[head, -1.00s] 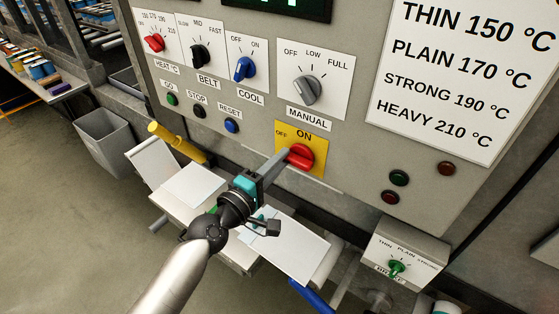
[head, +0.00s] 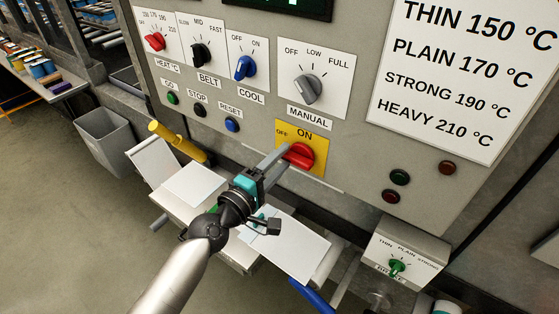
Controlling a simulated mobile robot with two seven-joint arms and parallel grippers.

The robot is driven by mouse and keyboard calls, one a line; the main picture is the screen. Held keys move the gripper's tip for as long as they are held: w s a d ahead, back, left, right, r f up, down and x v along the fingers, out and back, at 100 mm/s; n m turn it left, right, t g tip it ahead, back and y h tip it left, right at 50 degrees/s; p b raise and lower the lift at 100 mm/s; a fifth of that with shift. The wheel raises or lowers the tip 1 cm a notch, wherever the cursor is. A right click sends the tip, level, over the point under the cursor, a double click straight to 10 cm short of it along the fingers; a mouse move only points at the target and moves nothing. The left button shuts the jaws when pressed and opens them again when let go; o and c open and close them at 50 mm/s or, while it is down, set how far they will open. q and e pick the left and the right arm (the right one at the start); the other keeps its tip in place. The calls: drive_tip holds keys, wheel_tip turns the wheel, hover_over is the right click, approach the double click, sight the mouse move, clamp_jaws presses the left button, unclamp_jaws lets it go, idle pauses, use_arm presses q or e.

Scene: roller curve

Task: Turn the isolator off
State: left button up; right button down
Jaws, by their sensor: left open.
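The isolator is a red rotary knob (head: 300,156) on a yellow plate (head: 316,143) low on the grey control panel. The plate is marked OFF at its left and ON at its top. The knob's handle lies roughly sideways, tilted a little; which mark it points at is hard to tell. My left gripper (head: 280,157) is open, with its two grey fingers reaching up to the left end of the knob. Whether the fingers touch the knob cannot be told. My right gripper is not in view.
Above are the HEAT knob (head: 154,41), BELT knob (head: 200,54), COOL knob (head: 244,68) and MANUAL knob (head: 308,89). Push buttons sit left of the isolator, including blue RESET (head: 232,125). White sheets (head: 290,244) lie below. A selector box (head: 405,250) stands at lower right.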

use_arm(q)
drive_tip(key=b+v, duration=0.3)
drive_tip(key=v, duration=1.2)
drive_tip(key=shift+s, duration=0.15)
drive_tip(key=shift+a, duration=0.1)
